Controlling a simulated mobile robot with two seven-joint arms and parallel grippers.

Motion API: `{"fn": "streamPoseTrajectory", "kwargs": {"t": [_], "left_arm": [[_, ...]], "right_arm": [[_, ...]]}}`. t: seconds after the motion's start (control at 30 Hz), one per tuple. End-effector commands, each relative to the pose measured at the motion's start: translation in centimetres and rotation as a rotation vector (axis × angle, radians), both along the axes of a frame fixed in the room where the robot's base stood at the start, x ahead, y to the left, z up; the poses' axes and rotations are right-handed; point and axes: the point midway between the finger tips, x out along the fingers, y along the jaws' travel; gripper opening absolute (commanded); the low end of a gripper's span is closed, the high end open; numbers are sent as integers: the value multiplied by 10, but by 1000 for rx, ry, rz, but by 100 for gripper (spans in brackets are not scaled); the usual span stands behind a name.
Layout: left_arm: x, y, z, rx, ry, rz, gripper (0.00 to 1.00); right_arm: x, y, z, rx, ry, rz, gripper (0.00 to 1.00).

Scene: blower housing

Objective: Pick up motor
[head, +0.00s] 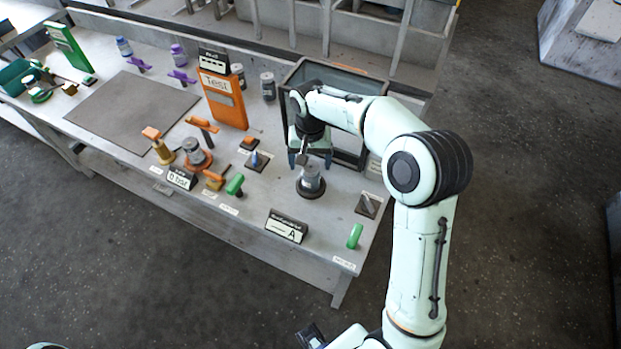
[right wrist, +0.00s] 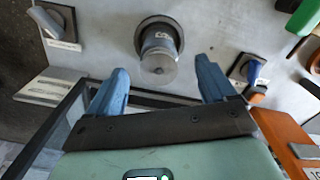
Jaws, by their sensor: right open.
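The motor (head: 311,180) is a grey metal cylinder standing upright on a round dark base near the right end of the bench. In the right wrist view the motor (right wrist: 159,58) stands just ahead of the fingertips, roughly centred between them. My right gripper (head: 310,160) is open, its two blue fingers spread apart, and hangs close behind the motor. In the right wrist view the right gripper (right wrist: 161,74) has nothing between its fingers.
An orange test box (head: 224,98), a blue-tipped switch (head: 256,160), a dark switch (head: 368,205), a display (head: 286,227) and green handles (head: 354,236) surround the motor. The bench's front edge is near.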

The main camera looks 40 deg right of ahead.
Motion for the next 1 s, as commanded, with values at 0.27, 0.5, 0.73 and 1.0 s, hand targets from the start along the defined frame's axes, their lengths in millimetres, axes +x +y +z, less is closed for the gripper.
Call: {"fn": "streamPoseTrajectory", "kwargs": {"t": [0.27, 0.5, 0.73, 1.0], "left_arm": [[0, 0, -1, 0, 0, 0, 39], [-1, 0, -3, 0, 0, 0, 39], [-1, 0, -3, 0, 0, 0, 39], [-1, 0, -3, 0, 0, 0, 39]], "right_arm": [[-1, -2, -25, 0, 3, -1, 84], [-1, -4, -56, 1, -1, -1, 84], [0, -4, -59, 0, -3, 0, 84], [0, -3, -59, 0, -3, 0, 12]]}}
